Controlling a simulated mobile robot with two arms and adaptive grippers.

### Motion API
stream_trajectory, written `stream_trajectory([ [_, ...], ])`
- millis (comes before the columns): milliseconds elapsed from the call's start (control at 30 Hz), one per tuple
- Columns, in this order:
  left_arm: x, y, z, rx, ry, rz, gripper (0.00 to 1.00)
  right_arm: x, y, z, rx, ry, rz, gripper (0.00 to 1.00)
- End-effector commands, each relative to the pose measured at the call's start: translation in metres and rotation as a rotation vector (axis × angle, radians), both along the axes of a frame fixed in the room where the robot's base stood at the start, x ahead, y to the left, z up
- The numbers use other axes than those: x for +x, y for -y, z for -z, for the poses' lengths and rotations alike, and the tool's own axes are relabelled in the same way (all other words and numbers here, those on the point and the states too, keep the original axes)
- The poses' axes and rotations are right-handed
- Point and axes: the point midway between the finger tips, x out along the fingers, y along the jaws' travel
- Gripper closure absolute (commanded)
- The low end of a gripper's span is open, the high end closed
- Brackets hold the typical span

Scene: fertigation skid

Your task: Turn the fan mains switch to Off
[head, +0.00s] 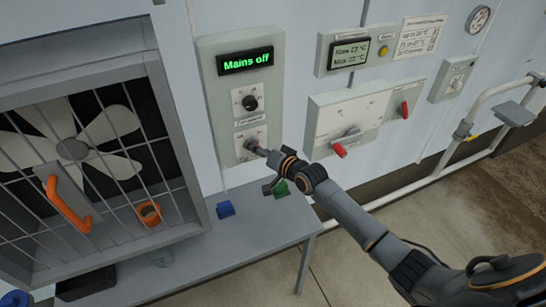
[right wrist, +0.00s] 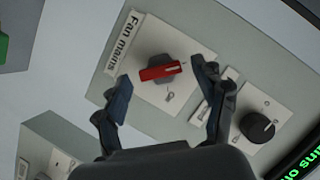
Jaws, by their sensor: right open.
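The fan mains switch has a red handle (right wrist: 160,71) on a grey round base, on a pale plate with a "Fan mains" label (right wrist: 123,42) in the right wrist view. My right gripper (right wrist: 163,76) is open, with one finger on each side of the handle; I cannot tell whether either finger touches it. In the head view my right gripper (head: 256,149) is at the lower plate of the grey wall panel (head: 212,100) and covers the switch. The panel's display (head: 246,63) reads "Mains off". My left gripper is not in view.
A black knob (head: 250,103) sits above the switch. A caged fan (head: 75,150) with an orange handle (head: 68,204) is at the left. A grey bench (head: 250,230) stands below. A box with red handles (head: 350,120) is right of the panel.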

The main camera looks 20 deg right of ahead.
Motion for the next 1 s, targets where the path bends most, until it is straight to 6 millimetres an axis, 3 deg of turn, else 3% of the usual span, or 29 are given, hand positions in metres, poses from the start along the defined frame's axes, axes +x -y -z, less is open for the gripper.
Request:
stream_trajectory([
  [300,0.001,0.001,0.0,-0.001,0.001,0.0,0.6,-0.057,0.019,-0.015,-0.003,-0.003,0.0,0.3],
  [500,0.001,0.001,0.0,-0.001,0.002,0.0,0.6,-0.085,0.028,-0.023,-0.003,-0.003,0.001,0.3],
  [700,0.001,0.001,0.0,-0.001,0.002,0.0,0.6,-0.095,0.031,-0.028,-0.003,-0.001,0.0,0.3],
  [1000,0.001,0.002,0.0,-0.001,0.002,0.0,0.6,-0.096,0.032,-0.028,-0.003,-0.001,0.0,0.3],
])
